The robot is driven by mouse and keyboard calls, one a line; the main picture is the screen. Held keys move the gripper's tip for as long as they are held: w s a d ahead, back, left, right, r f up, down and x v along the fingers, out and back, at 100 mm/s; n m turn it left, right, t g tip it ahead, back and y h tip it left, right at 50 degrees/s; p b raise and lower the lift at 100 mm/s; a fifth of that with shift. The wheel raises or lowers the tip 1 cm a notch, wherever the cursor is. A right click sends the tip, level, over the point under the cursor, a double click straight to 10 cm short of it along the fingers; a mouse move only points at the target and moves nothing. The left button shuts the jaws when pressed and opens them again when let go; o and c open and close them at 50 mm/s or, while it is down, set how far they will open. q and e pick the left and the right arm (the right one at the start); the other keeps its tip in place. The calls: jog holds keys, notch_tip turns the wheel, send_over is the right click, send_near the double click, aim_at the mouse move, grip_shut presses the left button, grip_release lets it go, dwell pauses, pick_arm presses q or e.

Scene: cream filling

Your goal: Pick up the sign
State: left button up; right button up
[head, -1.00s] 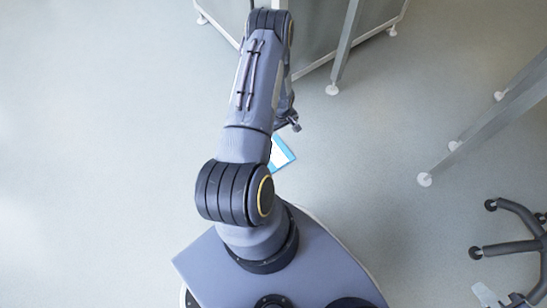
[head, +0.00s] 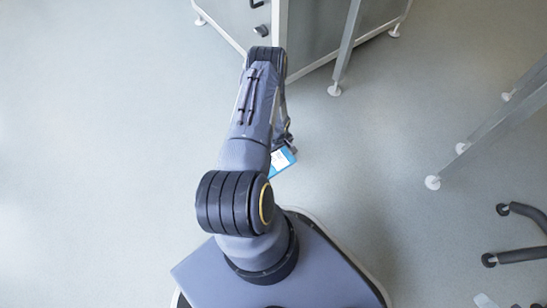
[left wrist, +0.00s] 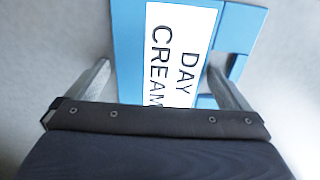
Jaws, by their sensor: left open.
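The sign is a blue flat piece with a white label reading "DAY CREAM". It lies on the floor and shows large in the left wrist view (left wrist: 130,35). In the head view the sign (head: 283,164) is partly hidden behind my left arm and gripper. My left gripper (head: 287,143) is open, just above the sign. In the left wrist view my left gripper (left wrist: 158,68) has one finger on each side of the sign's near part, with the sign between them. I cannot tell whether the fingers touch it. My right gripper is not in view.
A grey cabinet or machine (head: 310,40) stands on small feet at the top. Metal legs (head: 480,140) stand at the right, with a dark chair base (head: 525,255) at the lower right. The floor (head: 100,140) on the left is clear.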

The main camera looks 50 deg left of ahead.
aim_at(277, 153)
pick_arm(q)
jog(key=c, duration=0.9)
jog(key=shift+r, duration=0.1)
jog(key=shift+r, duration=0.1)
jog(key=shift+r, duration=0.3)
notch_tip(277, 153, up, 2)
jog(key=shift+r+p, duration=0.15)
jog(key=shift+p, duration=0.7)
jog(key=s+d+r+p, duration=0.7)
jog(key=s+d+r, duration=0.2)
jog(key=d+r, duration=0.1)
jog(key=shift+d+p, duration=0.3)
